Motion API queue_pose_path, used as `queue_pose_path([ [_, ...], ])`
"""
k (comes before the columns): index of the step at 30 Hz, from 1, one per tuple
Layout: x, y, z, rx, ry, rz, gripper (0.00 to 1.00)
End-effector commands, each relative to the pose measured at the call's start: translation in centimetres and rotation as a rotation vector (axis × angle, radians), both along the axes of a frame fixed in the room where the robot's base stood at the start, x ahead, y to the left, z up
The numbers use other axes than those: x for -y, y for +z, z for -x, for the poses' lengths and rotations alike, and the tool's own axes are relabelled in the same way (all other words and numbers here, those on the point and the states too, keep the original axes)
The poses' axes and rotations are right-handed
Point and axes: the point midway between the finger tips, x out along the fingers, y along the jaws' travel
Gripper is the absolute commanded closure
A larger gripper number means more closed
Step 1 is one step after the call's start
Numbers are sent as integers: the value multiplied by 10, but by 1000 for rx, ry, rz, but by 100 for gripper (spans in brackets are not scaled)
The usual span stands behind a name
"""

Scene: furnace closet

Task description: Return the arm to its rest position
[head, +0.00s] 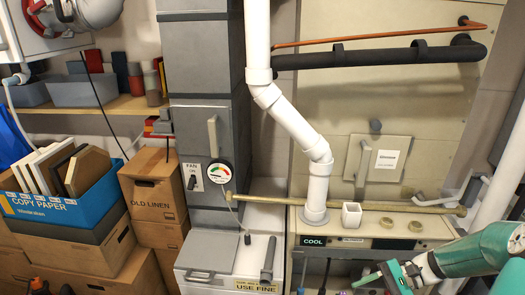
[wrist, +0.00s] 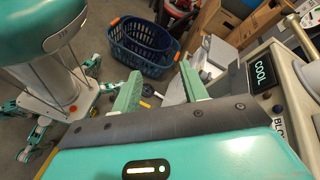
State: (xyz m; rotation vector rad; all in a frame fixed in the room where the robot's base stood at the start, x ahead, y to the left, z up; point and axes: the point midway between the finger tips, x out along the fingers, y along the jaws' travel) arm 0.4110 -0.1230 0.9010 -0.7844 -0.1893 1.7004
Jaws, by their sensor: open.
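My arm (head: 480,252) reaches in from the lower right of the head view, teal with a pale wrist joint. My gripper (head: 372,278) is at its end, low in front of the pale cabinet marked COOL. In the wrist view my gripper (wrist: 160,80) shows two green fingers spread wide apart, with nothing held between them. The cabinet's COOL display (wrist: 262,72) is to the right of the fingers in that view. The lower part of the arm is cut off by the head view's edge.
A white pipe (head: 318,185) runs down to the cabinet top, where a white square cup (head: 351,215) stands. A long tan rod (head: 345,203) crosses above it. Boxes (head: 150,190) stand at left. A blue basket (wrist: 142,46) sits on the floor beyond the fingers.

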Motion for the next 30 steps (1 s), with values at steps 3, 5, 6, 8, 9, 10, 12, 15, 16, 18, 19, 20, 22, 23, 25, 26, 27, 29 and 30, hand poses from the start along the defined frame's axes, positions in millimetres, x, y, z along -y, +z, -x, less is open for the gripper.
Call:
queue_pose_path([
  [3, -20, 22, 6, 33, 94, 161, 56],
  [5, -29, 32, 10, 56, 136, 237, 56],
  [6, -34, 39, 13, 71, 163, 287, 56],
  [8, -42, 49, 18, 98, 202, 361, 56],
  [9, -47, 56, 20, 118, 226, 408, 56],
  [10, -50, 61, 23, 133, 245, 444, 56],
  [12, -58, 73, 29, 174, 284, 525, 56],
  [15, -68, 91, 38, 240, 335, 636, 56],
  [16, -72, 96, 41, 262, 350, 668, 56],
  [18, -78, 108, 48, 315, 382, 741, 56],
  [19, -81, 113, 51, 340, 394, 771, 56],
  [20, -84, 118, 54, 366, 407, 801, 56],
  [22, -89, 130, 61, 426, 432, 866, 56],
  [23, -92, 135, 64, 453, 443, 892, 56],
  [25, -98, 147, 72, 521, 466, 953, 56],
  [26, -99, 151, 75, 551, 473, 978, 56],
  [27, -102, 158, 80, 591, 485, 1009, 56],
  [29, -107, 167, 87, 654, 498, 1053, 56],
  [30, -109, 173, 91, 699, 505, 1082, 56],
])
